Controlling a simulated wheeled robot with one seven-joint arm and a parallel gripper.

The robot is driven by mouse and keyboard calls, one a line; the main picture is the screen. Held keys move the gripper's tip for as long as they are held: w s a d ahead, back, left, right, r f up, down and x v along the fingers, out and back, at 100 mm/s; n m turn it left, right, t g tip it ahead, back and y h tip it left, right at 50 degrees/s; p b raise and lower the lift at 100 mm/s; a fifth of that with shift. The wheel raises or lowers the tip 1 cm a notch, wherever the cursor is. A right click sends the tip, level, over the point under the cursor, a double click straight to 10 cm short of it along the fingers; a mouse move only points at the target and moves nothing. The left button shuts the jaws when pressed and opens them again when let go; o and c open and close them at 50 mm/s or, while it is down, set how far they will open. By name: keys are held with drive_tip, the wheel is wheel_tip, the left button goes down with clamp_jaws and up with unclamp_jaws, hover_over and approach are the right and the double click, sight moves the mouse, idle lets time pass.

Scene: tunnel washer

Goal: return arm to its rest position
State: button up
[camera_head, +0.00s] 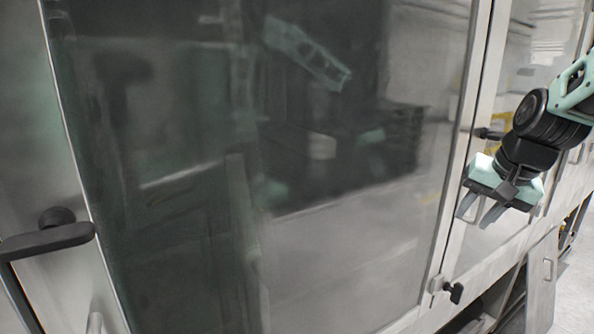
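My gripper (477,214) is at the right side of the head view, at the end of my mint-green and black arm. It hangs tilted, with its two grey fingers pointing down and to the left. A gap shows between the fingers, and nothing is seen between them. It is in front of the metal frame and glass at the right of the washer's large glass panel (340,255). I cannot tell how far the fingers are from the frame.
A black door handle (48,241) sticks out at the lower left. A small black latch (453,291) is at the panel's lower right corner. A grey metal panel (541,283) stands at the lower right, with pale floor (577,295) beside it.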

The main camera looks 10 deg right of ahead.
drive_tip(key=s+a+f+n+g+b, duration=0.4)
drive_tip(key=s+a+f+n+b, duration=1.1)
drive_tip(key=s+a+f, duration=0.7)
drive_tip(key=a+f+b, duration=0.1)
drive_tip(key=a+f, duration=0.1)
drive_tip(key=a, duration=0.2)
drive_tip(key=shift+a+f+g+b, duration=0.15)
drive_tip(key=shift+f+g+b, duration=0.15)
drive_tip(key=shift+f, duration=0.1)
drive_tip(key=shift+s, duration=0.1)
